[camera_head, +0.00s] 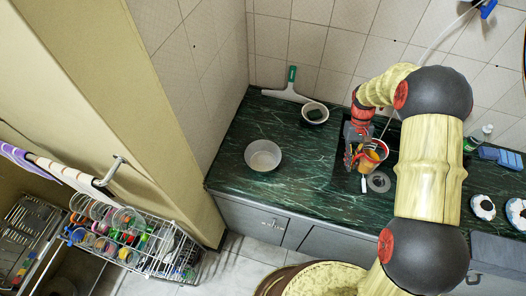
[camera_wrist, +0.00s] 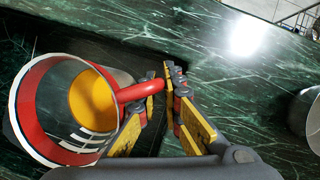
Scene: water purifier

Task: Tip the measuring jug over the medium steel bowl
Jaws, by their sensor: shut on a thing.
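The measuring jug (camera_head: 373,157) is red-rimmed and clear-walled, with yellow-orange showing inside. In the wrist view the jug (camera_wrist: 24,112) is on the left, its mouth toward the camera and its red handle pointing right. My gripper (camera_head: 352,152) is shut on that handle; its yellow-padded fingers (camera_wrist: 158,84) lie either side of it. The steel bowl (camera_head: 263,155) stands on the green counter to the left of the jug, clearly apart from it. A grey metal rounded side (camera_wrist: 306,112), probably this bowl, shows at the right edge of the wrist view.
A smaller white bowl (camera_head: 315,113) with a dark thing inside stands behind, beside a green-handled squeegee (camera_head: 288,92) at the wall. The jug is over the dark sink area with a round drain (camera_head: 379,182). The counter (camera_head: 310,165) between bowl and jug is clear.

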